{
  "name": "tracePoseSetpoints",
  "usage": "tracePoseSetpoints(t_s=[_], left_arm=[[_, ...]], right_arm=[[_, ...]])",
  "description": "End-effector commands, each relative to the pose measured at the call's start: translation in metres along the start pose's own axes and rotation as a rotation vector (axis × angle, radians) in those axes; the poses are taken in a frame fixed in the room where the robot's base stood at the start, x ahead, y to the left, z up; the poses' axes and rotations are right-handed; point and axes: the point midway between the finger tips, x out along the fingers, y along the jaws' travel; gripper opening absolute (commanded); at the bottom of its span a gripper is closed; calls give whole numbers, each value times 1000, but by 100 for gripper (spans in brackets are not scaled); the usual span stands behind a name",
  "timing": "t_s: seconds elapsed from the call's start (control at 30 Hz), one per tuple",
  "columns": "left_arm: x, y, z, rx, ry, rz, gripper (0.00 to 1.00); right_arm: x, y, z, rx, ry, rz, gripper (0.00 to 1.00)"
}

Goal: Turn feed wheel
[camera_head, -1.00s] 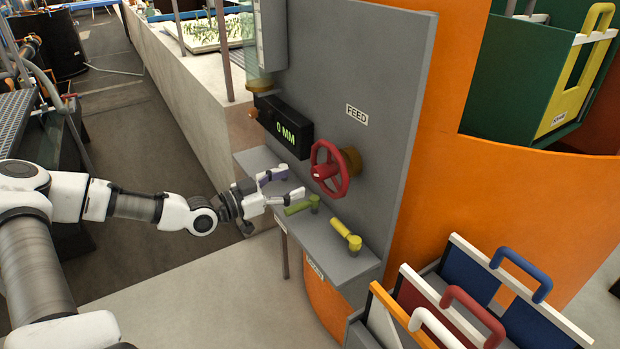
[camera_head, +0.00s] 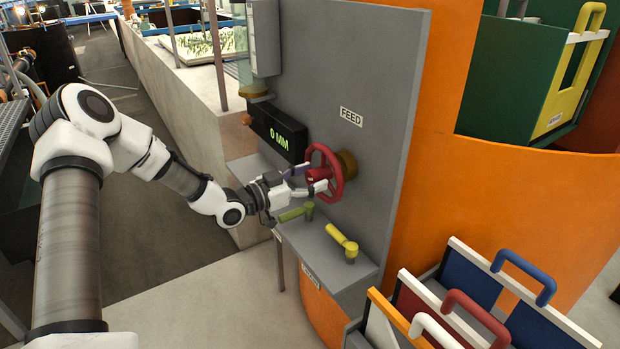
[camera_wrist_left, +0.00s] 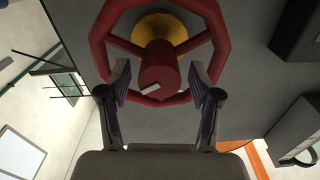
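The red feed wheel (camera_head: 336,172) stands on a brass-coloured hub on the grey panel (camera_head: 385,130), below and left of the FEED label (camera_head: 351,117). My left gripper (camera_head: 318,180) is at the wheel's near face. In the left wrist view, its two fingers (camera_wrist_left: 159,85) are apart, one on each side of the wheel's red centre boss (camera_wrist_left: 159,72). The fingertips overlap the lower part of the wheel; I cannot tell whether they touch it. My right gripper is not in view.
A black display (camera_head: 279,130) reads 0 MM, left of the wheel. A shelf (camera_head: 325,248) below holds a green handle (camera_head: 296,213) and a yellow handle (camera_head: 342,240). Crates with coloured handles (camera_head: 525,280) stand at lower right.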

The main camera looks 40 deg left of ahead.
Motion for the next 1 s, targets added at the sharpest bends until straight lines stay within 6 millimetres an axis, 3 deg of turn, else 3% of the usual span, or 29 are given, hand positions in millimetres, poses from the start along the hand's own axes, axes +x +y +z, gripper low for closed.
tracePoseSetpoints(t_s=[0.03,0.13,0.17,0.57,1.0], left_arm=[[0,0,0,0,0,0,41],[0,0,0,0,0,0,6],[0,0,0,0,0,0,0],[0,0,0,-41,0,0,0],[0,-1,0,-336,1,0,0]], right_arm=[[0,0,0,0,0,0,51],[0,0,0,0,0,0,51],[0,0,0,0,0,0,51],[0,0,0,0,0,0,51],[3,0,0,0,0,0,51]])
